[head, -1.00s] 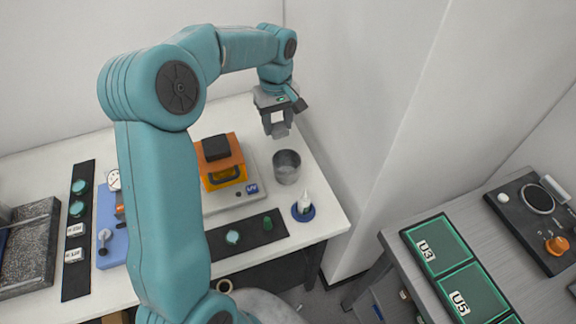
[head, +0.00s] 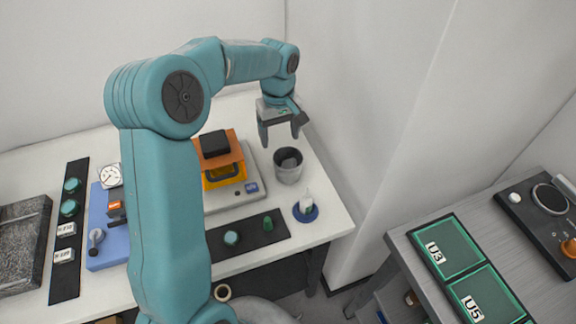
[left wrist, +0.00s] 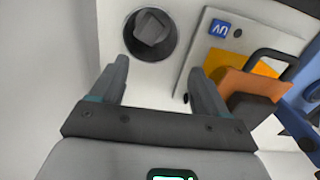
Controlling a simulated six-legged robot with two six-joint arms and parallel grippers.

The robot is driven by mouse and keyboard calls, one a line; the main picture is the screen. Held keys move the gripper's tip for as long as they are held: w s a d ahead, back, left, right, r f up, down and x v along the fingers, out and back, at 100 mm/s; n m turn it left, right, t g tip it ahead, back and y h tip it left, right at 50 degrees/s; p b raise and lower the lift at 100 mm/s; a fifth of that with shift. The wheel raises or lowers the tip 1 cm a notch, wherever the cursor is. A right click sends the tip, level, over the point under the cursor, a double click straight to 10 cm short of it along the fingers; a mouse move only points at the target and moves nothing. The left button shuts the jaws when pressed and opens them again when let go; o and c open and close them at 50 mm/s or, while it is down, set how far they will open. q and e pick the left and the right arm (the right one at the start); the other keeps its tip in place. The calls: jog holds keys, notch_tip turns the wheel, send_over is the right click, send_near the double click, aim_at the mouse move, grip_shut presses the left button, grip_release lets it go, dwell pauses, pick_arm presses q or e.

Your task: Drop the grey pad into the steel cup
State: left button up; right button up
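The steel cup (head: 287,176) stands on the white table near its right edge. The grey pad (head: 288,162) is inside the cup; in the left wrist view the pad (left wrist: 152,29) lies within the round rim of the cup (left wrist: 130,42). My left gripper (head: 280,137) is above the cup, its fingers apart and empty. The left wrist view shows the same open gripper (left wrist: 158,70) with nothing between its fingers. My right gripper is in neither view.
An orange and black device (head: 222,160) on a light base marked UV stands left of the cup. A wall rises close to the right. A grey bench (head: 400,252) holds green trays.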

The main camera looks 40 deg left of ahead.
pick_arm(q)
notch_tip(320, 180, up, 16)
jog(key=shift+r+p, duration=0.15)
jog(key=shift+p, duration=0.2)
dwell(0.6)
